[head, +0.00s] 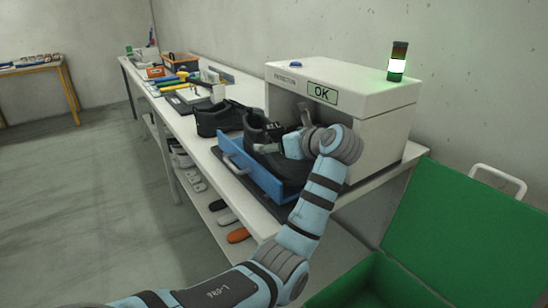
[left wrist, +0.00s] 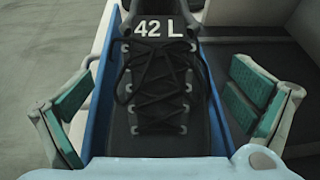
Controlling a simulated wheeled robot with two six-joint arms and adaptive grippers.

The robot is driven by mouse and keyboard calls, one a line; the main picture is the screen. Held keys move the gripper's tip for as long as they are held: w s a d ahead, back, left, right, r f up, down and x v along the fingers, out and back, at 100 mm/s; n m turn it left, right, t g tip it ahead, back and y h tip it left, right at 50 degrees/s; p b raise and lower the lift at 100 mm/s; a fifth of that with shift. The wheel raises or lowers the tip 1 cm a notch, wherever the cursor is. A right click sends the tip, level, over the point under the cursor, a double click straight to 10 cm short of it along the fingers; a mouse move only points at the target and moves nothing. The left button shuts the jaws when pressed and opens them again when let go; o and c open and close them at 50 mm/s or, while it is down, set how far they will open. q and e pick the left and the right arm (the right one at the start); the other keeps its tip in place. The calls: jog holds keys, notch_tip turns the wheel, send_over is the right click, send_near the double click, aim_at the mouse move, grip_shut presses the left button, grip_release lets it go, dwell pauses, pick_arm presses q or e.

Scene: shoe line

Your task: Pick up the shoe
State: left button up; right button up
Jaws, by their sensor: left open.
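A black laced shoe (head: 284,168) marked "42 L" sits in the blue drawer (head: 247,167) of the white inspection box. In the left wrist view the shoe (left wrist: 160,70) fills the middle, with the label on its tongue and its laces towards me. My left gripper (head: 286,136) is over the shoe in the head view. It is open, and in the left wrist view its teal-padded fingers (left wrist: 160,105) stand on either side of the shoe, apart from it. A second black shoe (head: 221,118) sits on the bench behind the drawer. My right gripper is not in view.
The white box (head: 374,125) shows "OK", and its light tower (head: 398,62) glows. A green open crate (head: 455,230) stands at the lower right. Tools (head: 180,80) lie farther along the bench, and more shoes (head: 190,170) sit on the lower shelf.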

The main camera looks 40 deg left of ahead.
pick_arm(q)
jog(key=shift+x, duration=1.15)
jog(key=shift+s+d+r, duration=0.1)
jog(key=c, duration=1.7)
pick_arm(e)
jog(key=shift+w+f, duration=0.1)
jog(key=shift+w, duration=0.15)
pick_arm(q)
jog(key=shift+r, duration=0.15)
notch_tip(320, 180, up, 20)
jog(key=p, duration=0.4)
jog(key=shift+p, duration=0.35)
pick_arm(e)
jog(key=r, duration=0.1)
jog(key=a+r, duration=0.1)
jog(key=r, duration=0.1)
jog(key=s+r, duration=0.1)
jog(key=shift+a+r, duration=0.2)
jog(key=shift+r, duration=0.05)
